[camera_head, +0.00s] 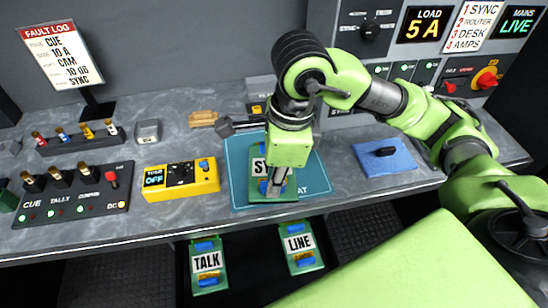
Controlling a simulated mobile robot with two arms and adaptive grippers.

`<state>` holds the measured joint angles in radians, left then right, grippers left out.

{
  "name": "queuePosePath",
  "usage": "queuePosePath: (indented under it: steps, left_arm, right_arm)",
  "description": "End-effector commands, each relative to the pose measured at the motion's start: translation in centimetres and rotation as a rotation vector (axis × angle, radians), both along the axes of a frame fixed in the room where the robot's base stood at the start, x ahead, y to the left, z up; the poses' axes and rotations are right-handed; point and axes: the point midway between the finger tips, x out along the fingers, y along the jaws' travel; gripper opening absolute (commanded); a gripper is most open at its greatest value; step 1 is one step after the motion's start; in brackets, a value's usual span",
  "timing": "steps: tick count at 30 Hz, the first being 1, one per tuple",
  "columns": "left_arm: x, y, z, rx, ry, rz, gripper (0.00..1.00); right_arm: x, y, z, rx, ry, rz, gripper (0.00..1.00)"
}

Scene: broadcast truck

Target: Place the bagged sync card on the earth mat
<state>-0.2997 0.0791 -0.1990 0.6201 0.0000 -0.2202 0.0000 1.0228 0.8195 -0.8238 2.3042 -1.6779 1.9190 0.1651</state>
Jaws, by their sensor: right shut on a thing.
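A green card (258,187) with a white label, of which "SY" shows, is at the middle of the counter, over the teal mat (312,178). My right gripper (276,186) comes down from above and is shut on the card. The gripper hides much of the label and the card's middle. I cannot tell whether the card touches the mat or is just above it, nor whether a clear bag is around it. My left gripper is not in view.
A yellow meter reading "OFF" (180,180) stands left of the mat. A blue pad (400,160) with a black piece lies to the right. Green TALK (208,265) and LINE (301,248) cards sit below the counter's front edge. A switch box (72,193) is at the left.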

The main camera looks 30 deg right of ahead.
Motion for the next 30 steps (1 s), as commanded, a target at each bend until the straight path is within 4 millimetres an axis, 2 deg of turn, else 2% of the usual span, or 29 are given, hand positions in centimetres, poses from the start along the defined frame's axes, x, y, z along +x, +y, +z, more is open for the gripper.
queuePosePath:
  steps: [6, 11, 21, 27, 30]
  left_arm:
    - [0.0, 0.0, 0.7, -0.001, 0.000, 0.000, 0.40]
    - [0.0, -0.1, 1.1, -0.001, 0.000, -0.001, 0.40]
    - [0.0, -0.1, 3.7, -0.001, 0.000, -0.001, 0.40]
    - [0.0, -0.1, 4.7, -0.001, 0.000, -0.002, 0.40]
    - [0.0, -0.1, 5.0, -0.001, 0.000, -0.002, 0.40]
  right_arm:
    - [0.0, 0.2, 1.0, 0.012, -0.007, -0.184, 0.00]
    - [0.9, -0.5, 0.8, 0.013, -0.003, -0.231, 0.00]
    - [7.2, -5.3, -2.6, 0.011, 0.000, -0.232, 0.00]
    - [9.7, -7.0, -6.4, 0.013, -0.001, -0.228, 0.00]
    - [10.5, -7.5, -7.5, 0.014, -0.004, -0.227, 0.00]
